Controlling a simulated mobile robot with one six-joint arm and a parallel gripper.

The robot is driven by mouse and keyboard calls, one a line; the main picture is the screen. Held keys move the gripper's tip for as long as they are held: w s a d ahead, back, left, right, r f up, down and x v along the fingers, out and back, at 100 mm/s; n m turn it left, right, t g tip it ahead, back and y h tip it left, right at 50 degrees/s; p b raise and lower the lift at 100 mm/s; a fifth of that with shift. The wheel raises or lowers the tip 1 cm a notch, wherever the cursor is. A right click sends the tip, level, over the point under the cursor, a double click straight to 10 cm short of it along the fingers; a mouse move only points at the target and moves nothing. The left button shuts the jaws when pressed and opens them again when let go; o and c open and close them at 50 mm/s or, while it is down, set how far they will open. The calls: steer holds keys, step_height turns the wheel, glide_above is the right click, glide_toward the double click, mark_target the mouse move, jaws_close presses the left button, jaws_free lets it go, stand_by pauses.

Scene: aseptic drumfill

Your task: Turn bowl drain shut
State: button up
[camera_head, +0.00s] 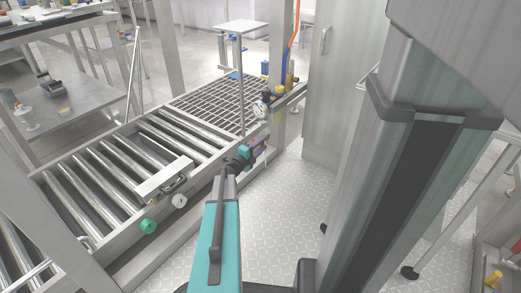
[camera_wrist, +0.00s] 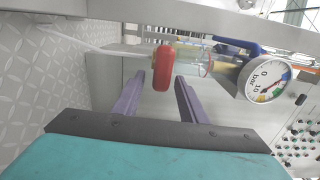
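A red knob or handle (camera_wrist: 163,68), likely the bowl drain's, sits on a pipe fitting with a clear, yellowish section (camera_wrist: 198,58) in the wrist view. My gripper (camera_wrist: 160,80) is open, with one purple finger on each side of the red knob and visible gaps to both. I cannot tell how far the fingertips reach past it. In the head view my gripper (camera_head: 259,144) is at the rail end below the gauge, and the red knob is too small to make out there.
A round pressure gauge (camera_wrist: 266,80) and a blue handle (camera_wrist: 238,45) are close right of the fingers. The roller conveyor (camera_head: 110,180) with green button (camera_head: 149,226) lies left. A steel cabinet (camera_head: 335,90) stands behind. The tread-plate floor (camera_head: 285,200) is clear.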

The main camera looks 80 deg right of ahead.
steer(key=shift+a, duration=0.15)
steer(key=shift+w+a+r+p, duration=0.1)
steer(key=shift+w+a+p, duration=0.25)
steer(key=shift+a, duration=0.25)
steer(key=p+v, duration=0.4)
steer(key=v, duration=0.8)
